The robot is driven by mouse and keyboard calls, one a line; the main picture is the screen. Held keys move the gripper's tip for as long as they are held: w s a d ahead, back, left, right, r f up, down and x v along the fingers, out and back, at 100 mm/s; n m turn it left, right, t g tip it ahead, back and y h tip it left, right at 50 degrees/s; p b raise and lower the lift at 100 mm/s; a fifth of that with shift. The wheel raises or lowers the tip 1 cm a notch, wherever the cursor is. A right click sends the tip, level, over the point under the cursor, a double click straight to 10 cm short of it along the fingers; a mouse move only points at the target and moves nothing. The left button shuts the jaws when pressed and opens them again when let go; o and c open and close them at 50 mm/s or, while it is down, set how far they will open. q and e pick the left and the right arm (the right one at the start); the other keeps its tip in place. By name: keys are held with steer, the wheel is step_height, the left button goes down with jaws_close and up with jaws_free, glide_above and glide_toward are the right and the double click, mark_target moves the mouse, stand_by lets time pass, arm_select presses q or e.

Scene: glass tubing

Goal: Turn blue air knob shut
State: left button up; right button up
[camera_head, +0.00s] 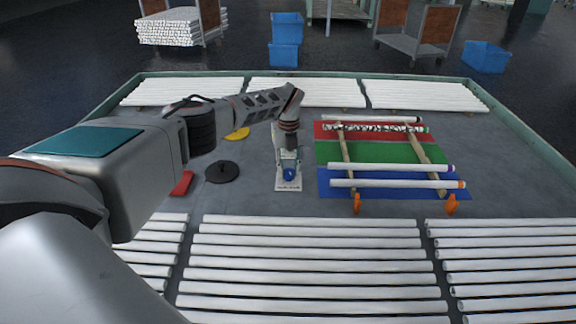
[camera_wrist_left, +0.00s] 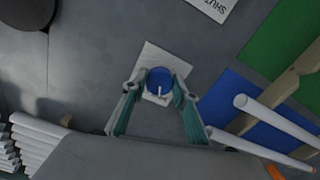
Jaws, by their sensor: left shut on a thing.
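The blue air knob (camera_head: 289,174) stands on a white plate (camera_head: 288,187) on the grey table. In the left wrist view the knob (camera_wrist_left: 158,76) is round with a white pointer mark, over its pale plate (camera_wrist_left: 153,56). My left gripper (camera_head: 288,158) reaches down over the knob, and its fingers (camera_wrist_left: 155,92) lie on either side of it, shut on it. The fingers hide part of the knob's sides. My right gripper is not in view.
White tubes lie on wooden rails over red, green and blue mats (camera_head: 375,152) to the right. A black disc (camera_head: 222,172) lies to the left. Several tube rows (camera_head: 310,262) fill the front.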

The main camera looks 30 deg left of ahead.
arm_select(q)
steer(key=shift+r+n+p, duration=0.1)
steer(key=shift+n+p, duration=0.4)
steer(key=shift+n, duration=0.6)
steer(key=shift+n+p, duration=0.35)
steer(key=shift+n, duration=0.35)
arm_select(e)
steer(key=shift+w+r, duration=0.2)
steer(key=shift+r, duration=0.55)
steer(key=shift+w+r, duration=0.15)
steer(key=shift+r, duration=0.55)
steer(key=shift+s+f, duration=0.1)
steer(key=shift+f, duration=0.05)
arm_select(q)
steer(key=o, duration=1.1)
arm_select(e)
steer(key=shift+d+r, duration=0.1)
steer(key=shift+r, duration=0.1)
